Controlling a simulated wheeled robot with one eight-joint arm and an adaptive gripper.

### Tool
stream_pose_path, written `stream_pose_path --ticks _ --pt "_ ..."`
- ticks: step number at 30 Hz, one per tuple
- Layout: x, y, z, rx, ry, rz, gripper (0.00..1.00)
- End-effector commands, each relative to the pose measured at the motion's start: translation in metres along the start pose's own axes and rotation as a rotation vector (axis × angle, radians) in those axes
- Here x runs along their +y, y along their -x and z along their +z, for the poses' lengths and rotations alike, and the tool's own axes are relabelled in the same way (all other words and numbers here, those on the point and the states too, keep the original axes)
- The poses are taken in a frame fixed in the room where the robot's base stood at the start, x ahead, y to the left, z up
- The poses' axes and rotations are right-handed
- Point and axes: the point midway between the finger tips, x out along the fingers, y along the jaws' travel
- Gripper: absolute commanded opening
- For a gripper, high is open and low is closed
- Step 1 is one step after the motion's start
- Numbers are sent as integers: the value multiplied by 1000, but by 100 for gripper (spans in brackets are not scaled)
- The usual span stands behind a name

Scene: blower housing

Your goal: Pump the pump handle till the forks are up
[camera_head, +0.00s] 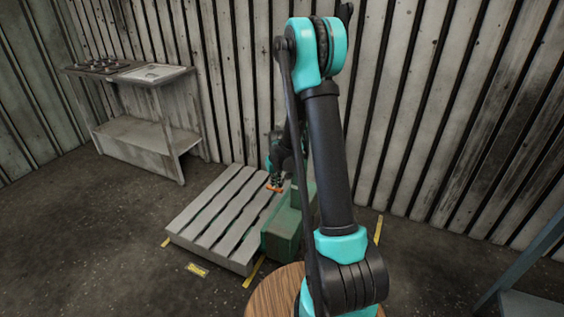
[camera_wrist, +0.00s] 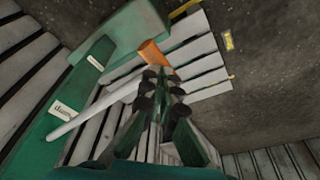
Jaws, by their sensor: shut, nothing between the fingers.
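A green pallet jack (camera_head: 282,235) stands at the right side of a grey slatted pallet (camera_head: 207,212). It also shows large in the wrist view (camera_wrist: 75,90). A pale rod (camera_wrist: 95,108), which looks like the pump handle, runs across the wrist view towards an orange piece (camera_wrist: 152,53). The orange piece also shows in the head view (camera_head: 274,187). My gripper (camera_wrist: 161,72) is shut and empty, its fingertips close beside the orange piece; I cannot tell whether they touch. In the head view my arm hides part of the jack. Fork height is not clear.
A metal workbench (camera_head: 150,130) stands against the wall at the back left. A corrugated wall is close behind the pallet. Yellow floor marks (camera_head: 197,270) surround the pallet. A round wooden top (camera_head: 270,292) is at the front. The floor at the left is clear.

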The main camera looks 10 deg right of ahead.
Motion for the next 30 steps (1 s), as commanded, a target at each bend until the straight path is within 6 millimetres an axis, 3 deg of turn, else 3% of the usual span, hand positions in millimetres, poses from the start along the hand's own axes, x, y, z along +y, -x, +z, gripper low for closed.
stream_pose_path --ticks 5,19,23,30 --pt "0 16 -4 0 0 0 0" --pt "0 112 -28 0 0 0 0" --pt "0 122 -31 0 0 0 0" --pt "0 121 -31 0 0 0 0"
